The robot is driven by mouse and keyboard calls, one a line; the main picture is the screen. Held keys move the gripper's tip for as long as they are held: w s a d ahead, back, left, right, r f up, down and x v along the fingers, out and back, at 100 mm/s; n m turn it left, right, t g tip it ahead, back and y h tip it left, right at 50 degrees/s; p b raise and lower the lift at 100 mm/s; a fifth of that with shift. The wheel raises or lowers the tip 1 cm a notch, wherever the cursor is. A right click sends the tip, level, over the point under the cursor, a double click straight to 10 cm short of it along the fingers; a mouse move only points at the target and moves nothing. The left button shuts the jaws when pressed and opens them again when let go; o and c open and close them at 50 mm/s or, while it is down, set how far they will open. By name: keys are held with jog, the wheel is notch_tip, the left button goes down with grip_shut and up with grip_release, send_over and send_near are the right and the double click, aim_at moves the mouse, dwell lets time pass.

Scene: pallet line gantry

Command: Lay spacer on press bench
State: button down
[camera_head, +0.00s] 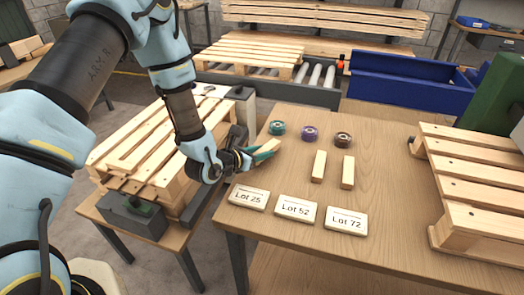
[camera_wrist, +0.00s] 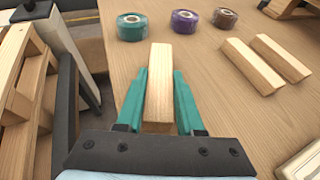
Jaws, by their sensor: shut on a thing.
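My gripper (camera_head: 262,154) is at the left edge of the wooden table (camera_head: 395,195). Its teal fingers, also in the wrist view (camera_wrist: 160,76), are shut on a pale wooden spacer (camera_wrist: 159,95). The spacer (camera_head: 268,146) points away from the gripper, over the table; I cannot tell whether it touches the top. Two similar spacers (camera_head: 319,166) (camera_head: 348,172) lie side by side to the right. A smaller bench (camera_head: 166,244) on the left carries a slatted pallet (camera_head: 140,150) and dark clamp-like blocks (camera_head: 133,217); I cannot tell if it is the press bench.
Teal (camera_head: 277,127), purple (camera_head: 309,133) and brown (camera_head: 343,139) tape rolls stand behind the spacers. Cards Lot 25 (camera_head: 249,198), Lot 52 (camera_head: 295,208) and Lot 72 (camera_head: 346,219) lie in front. A pallet (camera_head: 470,215) occupies the table's right side. A blue bin (camera_head: 410,83) stands behind.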

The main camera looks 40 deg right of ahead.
jog(key=shift+f+b, duration=0.45)
jog(key=shift+f, duration=0.2)
dwell(0.3)
jog(key=shift+c, duration=2.3)
grip_release()
jog(key=shift+a, duration=0.1)
